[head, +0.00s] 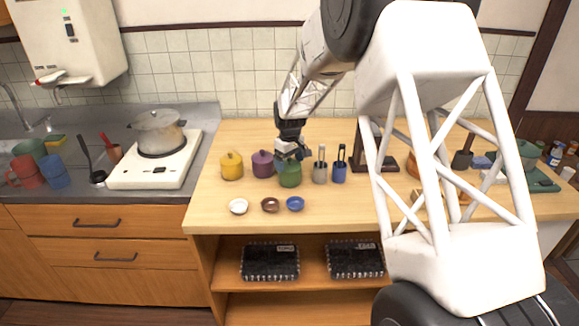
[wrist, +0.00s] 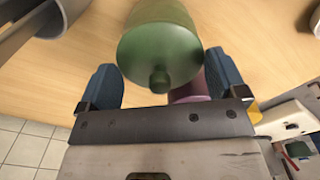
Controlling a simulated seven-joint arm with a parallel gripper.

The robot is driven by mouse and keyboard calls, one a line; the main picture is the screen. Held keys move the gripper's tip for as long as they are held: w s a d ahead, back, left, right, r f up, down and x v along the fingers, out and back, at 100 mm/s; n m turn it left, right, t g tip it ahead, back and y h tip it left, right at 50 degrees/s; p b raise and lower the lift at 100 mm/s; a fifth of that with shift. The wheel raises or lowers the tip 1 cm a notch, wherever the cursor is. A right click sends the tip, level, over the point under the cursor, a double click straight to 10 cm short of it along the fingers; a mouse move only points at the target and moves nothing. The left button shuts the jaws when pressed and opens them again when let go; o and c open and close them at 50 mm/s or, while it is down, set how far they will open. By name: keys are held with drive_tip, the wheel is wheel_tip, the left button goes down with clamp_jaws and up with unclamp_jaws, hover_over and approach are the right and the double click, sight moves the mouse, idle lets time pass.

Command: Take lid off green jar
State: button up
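The green jar (head: 290,175) stands on the wooden table, between the purple jar and a grey holder. In the wrist view its green lid (wrist: 160,55) with a small round knob faces the camera. My gripper (head: 290,153) is right above the jar in the head view and hides part of its top. In the wrist view my gripper (wrist: 165,85) is open, with one blue finger on each side of the lid's near part and the knob between them. A gap shows between each finger and the knob.
Purple (head: 263,163) and yellow (head: 231,166) jars stand close to the left. Grey (head: 320,168) and blue (head: 340,168) utensil holders stand close to the right. White (head: 238,206), brown (head: 270,205) and blue (head: 295,203) small bowls lie in front. Bare wood (head: 345,205) lies at the front right.

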drive_tip(key=c, duration=0.3)
drive_tip(key=shift+r, duration=0.8)
wheel_tip(320, 180, up, 2)
drive_tip(key=shift+r, duration=0.1)
drive_tip(key=s+d, duration=0.1)
drive_tip(key=s, duration=0.4)
drive_tip(key=s+d, duration=0.1)
drive_tip(key=s, duration=0.4)
drive_tip(key=s+r, duration=0.1)
drive_tip(key=s, duration=0.4)
drive_tip(key=shift+s+d+r, duration=0.1)
drive_tip(key=shift+s+d, duration=0.3)
